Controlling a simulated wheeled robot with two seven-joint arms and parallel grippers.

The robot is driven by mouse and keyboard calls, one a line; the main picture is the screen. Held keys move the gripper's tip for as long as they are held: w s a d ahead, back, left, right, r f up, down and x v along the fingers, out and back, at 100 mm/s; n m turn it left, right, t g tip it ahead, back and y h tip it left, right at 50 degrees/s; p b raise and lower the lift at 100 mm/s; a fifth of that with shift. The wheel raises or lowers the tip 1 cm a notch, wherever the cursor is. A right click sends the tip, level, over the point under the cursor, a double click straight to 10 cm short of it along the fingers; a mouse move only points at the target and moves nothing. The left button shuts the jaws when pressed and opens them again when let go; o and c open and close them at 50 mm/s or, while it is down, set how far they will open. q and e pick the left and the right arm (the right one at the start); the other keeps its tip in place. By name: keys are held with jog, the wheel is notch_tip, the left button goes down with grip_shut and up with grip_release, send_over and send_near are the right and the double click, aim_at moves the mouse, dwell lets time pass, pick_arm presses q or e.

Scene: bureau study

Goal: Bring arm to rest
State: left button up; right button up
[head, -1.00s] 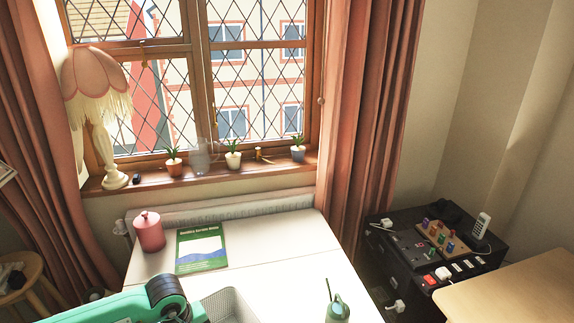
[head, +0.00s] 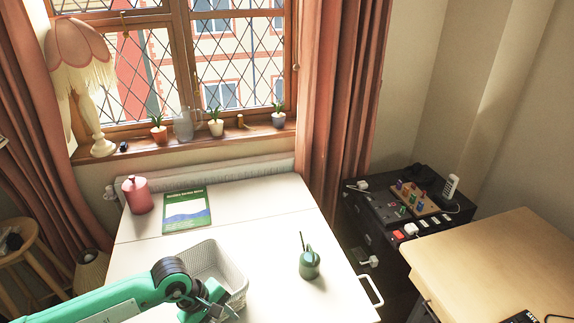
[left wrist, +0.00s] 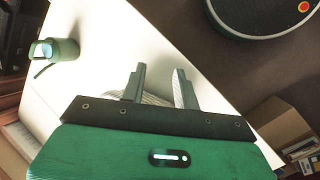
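Part of the basket shows behind the fingers. My right gripper is in neither view.
A green watering can (head: 309,264), a green book (head: 187,210) and a pink canister (head: 137,195) stand or lie on the table. A wooden desk (head: 500,265) and a black cabinet (head: 385,222) are at the right. The table's middle is clear.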

pick_arm(q)
jog(key=s+d+r+n+h, duration=0.4)
jog(key=d+r+h, duration=0.3)
jog(key=d, duration=0.5)
jog(key=w+d+r+n+t+h, duration=0.1)
jog(key=w+r+n+t+h, duration=0.15)
jog(key=r+n+t, duration=0.5)
jog(key=w+r+n+t+h, duration=0.1)
jog(key=r+n+t+h, duration=0.3)
jog(key=r+n, duration=0.6)
jog(key=w+a+f+n+t+y, duration=0.1)
jog(key=a+f+n+t+y, duration=0.2)
jog(key=a+n+y, duration=0.6)
jog(key=w+a+f+n+t+y, duration=0.1)
jog(key=a+f+n+t+y, duration=0.4)
jog(key=n, duration=0.9)
jog(key=s+a+f+n+g+y, duration=0.3)
jog(key=f+n+g+y, duration=0.2)
jog(key=f+n, duration=0.15)
jog(key=s+a+f+n+g, duration=0.2)
jog(key=s+f+n+g, duration=0.35)
jog(key=s, duration=0.35)
jog(key=s+a+f+n+g, duration=0.2)
jog(key=s+f+n+g, duration=0.3)
jog(key=s, duration=0.5)
notch_tip(320, 180, down, 32)
jog(key=g, duration=0.2)
jog(key=s+a+f+m+g, duration=0.1)
jog(key=s+a+f, duration=0.2)
jog(key=s+f, duration=1.7)
